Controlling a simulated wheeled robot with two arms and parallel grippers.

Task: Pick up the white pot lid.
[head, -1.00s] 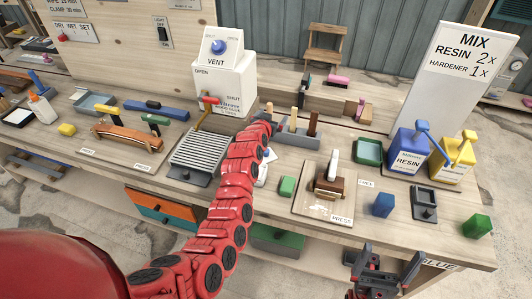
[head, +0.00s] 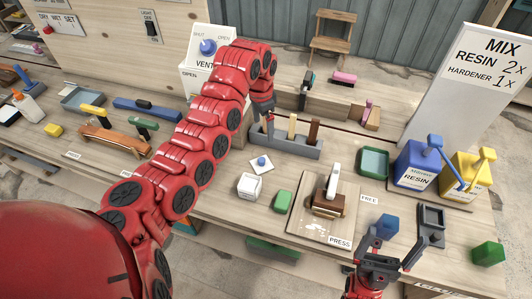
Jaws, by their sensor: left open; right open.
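The white pot lid (head: 261,169) looks like a thin white square plate with a blue knob. It lies flat on the bench just in front of the grey tool rack. A small white pot (head: 249,187) stands right in front of it, apart from it. My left gripper (head: 265,113) points down above and behind the lid, near the rack's left end. It is open and apart from the lid; its fingers are small and partly hard to make out. My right gripper (head: 395,246) is open and empty near the bench's front edge, in front of a blue block (head: 387,226).
The grey rack (head: 297,149) holds upright tools close behind the lid. A green block (head: 282,201) stands to the right of the pot. The press board (head: 308,222) and its wooden press lie further right. My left arm covers the bench to the left.

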